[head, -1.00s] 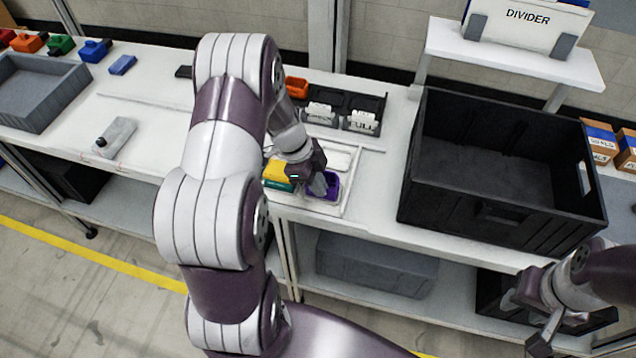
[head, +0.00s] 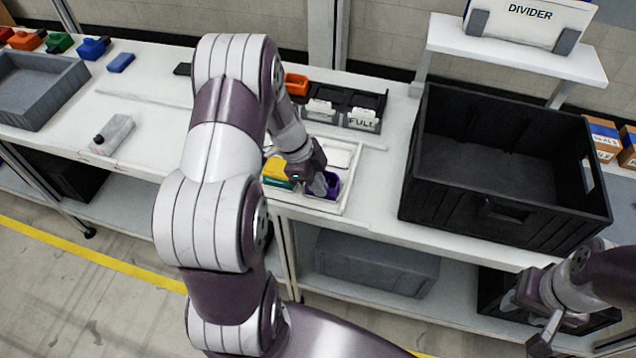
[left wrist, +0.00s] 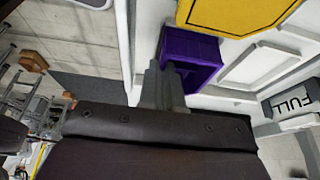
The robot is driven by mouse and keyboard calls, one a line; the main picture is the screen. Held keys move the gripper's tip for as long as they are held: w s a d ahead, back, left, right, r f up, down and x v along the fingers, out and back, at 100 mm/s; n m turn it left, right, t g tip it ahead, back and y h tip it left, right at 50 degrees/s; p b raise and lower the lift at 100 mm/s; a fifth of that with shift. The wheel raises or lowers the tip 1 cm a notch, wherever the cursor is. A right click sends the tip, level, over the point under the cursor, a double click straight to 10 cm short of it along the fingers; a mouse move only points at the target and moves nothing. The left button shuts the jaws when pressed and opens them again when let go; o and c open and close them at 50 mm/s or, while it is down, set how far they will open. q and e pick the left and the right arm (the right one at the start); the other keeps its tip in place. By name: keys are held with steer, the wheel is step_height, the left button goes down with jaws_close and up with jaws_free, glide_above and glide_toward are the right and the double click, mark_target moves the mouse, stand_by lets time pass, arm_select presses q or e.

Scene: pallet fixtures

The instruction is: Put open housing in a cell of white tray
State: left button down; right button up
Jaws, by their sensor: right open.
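The purple open housing (head: 331,188) sits in the right front cell of the white tray (head: 345,207), partly hidden by my left gripper (head: 318,184). In the left wrist view the open housing (left wrist: 196,60) shows its hollow side, close to the tray's edge. The fingers of my left gripper (left wrist: 166,88) are close together on its near wall and look shut on it. A yellow part (head: 275,170) lies in the cell to the left, with a teal part in front of it. My right gripper (head: 528,322) is open and empty, low at the right, away from the bench.
A large black crate (head: 480,205) stands right of the tray. Behind the tray is a black bin rack (head: 345,105) with a "FULL" label.

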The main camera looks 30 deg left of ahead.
arm_select(q)
steer(key=c, duration=1.2)
jaws_free()
steer(key=shift+c, duration=0.2)
steer(key=b+v, duration=0.1)
steer(key=v, duration=0.6)
steer(key=shift+a, duration=0.15)
steer(key=p+v, duration=0.2)
steer(key=v, duration=0.3)
steer(key=shift+s+r+p, duration=0.1)
steer(key=shift+r+p, duration=0.1)
steer(key=shift+p, duration=0.15)
